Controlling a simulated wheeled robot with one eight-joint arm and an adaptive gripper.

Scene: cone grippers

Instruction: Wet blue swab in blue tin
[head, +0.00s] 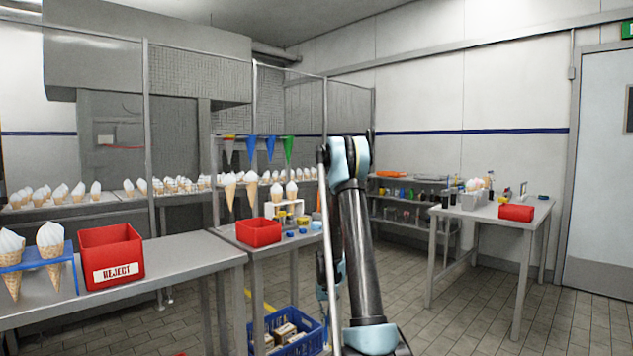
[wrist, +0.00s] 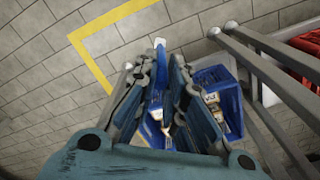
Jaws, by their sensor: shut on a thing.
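My gripper (wrist: 163,75) shows in the wrist view with its two jaws on either side of a slim blue thing with a pale tip (wrist: 160,44), which looks like the blue swab. The jaws are shut on it, and they hide much of its length. In the head view my dark arm stands in front, and the gripper is mostly hidden behind it. Small blue tins (head: 290,233) sit on the middle steel table beside the red bin; another blue one (head: 315,226) is close to my arm. I cannot tell whether they are open or what they hold.
A blue crate (wrist: 238,78) with boxes stands on the floor below the middle table, under my gripper. A red bin (head: 259,233) and a rack of cones stand on that table. A red REJECT bin (head: 112,243) is on the left table.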

